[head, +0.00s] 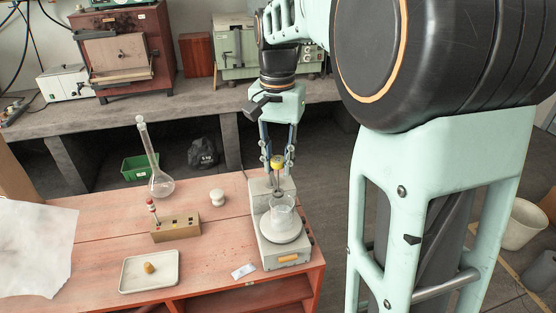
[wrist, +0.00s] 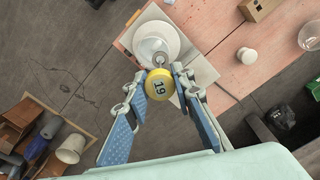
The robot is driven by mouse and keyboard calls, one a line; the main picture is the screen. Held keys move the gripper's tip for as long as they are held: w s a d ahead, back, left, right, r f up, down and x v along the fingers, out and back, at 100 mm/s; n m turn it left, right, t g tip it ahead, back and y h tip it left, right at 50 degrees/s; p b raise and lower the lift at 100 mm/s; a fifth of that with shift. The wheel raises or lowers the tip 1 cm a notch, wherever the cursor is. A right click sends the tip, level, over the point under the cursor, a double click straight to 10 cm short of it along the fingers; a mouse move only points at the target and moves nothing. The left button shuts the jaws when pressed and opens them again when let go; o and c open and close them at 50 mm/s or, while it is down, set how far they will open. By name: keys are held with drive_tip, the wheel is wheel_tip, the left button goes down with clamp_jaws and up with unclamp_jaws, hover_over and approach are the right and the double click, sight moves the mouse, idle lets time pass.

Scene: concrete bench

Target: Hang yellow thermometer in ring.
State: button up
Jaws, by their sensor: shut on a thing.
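The yellow thermometer's round cap (head: 277,163) is between the fingertips of my gripper (head: 277,158), above the back of a grey hotplate (head: 296,247). In the wrist view the yellow cap (wrist: 160,84), marked 19, sits between both fingertips (wrist: 159,80). My gripper is shut on it. A small grey ring (wrist: 159,57) shows right beside the cap there, over the glass vessel. The stem is largely hidden by the cap and vessel. I cannot tell whether it passes through the ring. The clear glass vessel (head: 283,219) stands on the hotplate.
A wooden block (head: 176,229) holds a red-topped thermometer (head: 152,205). A tall flask (head: 160,183), a white jar (head: 217,196) and a white tray (head: 130,283) with a small yellow-brown item stand to the left. The bench's right edge is close to the hotplate.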

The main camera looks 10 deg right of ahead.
sight(278, 187)
drive_tip(key=shift+f+b, duration=0.45)
drive_tip(key=shift+f, duration=0.35)
drive_tip(key=shift+f+b, duration=1.95)
drive_tip(key=shift+f, duration=1.15)
drive_tip(key=o, duration=1.3)
drive_tip(key=shift+r, duration=0.1)
drive_tip(key=shift+r+p, duration=3.1)
drive_tip(key=shift+r, duration=0.4)
